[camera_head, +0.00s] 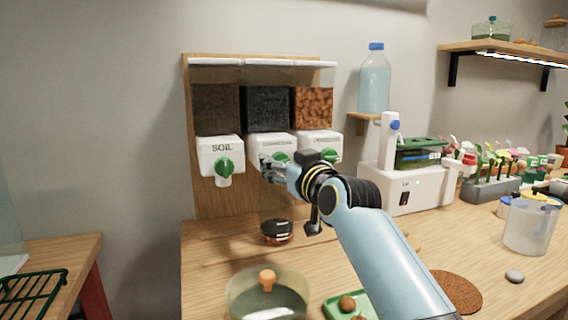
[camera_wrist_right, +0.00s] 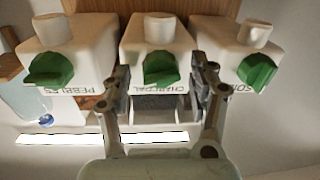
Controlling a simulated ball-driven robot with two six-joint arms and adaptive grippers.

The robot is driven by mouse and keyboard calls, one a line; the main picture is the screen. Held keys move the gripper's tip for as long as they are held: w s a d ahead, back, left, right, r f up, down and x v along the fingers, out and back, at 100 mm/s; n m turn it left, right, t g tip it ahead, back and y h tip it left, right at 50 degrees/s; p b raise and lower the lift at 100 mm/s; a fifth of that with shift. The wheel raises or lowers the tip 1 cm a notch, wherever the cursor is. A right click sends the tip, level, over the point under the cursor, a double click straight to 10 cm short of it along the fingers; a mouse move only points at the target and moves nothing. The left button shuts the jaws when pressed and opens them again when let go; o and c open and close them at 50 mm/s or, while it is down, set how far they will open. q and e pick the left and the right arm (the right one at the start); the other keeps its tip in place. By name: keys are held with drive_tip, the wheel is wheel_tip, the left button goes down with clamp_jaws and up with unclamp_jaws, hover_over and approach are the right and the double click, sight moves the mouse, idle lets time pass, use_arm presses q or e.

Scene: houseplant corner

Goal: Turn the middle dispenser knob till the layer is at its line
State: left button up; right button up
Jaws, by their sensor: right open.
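The middle dispenser (camera_head: 268,143) is a white box with a green knob (camera_head: 281,158), below a clear bin of black charcoal (camera_head: 266,106). My right gripper (camera_head: 270,169) is at this knob. In the right wrist view, which is upside down, the open fingers of my right gripper (camera_wrist_right: 161,72) stand on either side of the green middle knob (camera_wrist_right: 161,69); I cannot tell whether they touch it. Below the dispenser, a clear vessel (camera_head: 262,207) holds a low dark layer (camera_head: 277,230) with pale marks; its line is not clear. My left gripper is not in view.
The soil dispenser (camera_head: 220,150) and pebbles dispenser (camera_head: 326,141) stand close on both sides. A lidded glass bowl (camera_head: 267,296) and green tray (camera_head: 335,305) sit at the front. A white machine (camera_head: 415,187) stands right. My right arm crosses the wooden table (camera_head: 215,258).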

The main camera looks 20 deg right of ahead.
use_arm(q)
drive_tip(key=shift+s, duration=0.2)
use_arm(e)
drive_tip(key=shift+c, duration=0.2)
drive_tip(key=c, duration=1.1)
drive_tip(key=shift+r+m+p, duration=0.2)
drive_tip(key=shift+m+p, duration=0.8)
drive_tip(key=shift+p, duration=0.2)
drive_tip(key=shift+f+m, duration=0.15)
drive_tip(key=shift+m, duration=0.45)
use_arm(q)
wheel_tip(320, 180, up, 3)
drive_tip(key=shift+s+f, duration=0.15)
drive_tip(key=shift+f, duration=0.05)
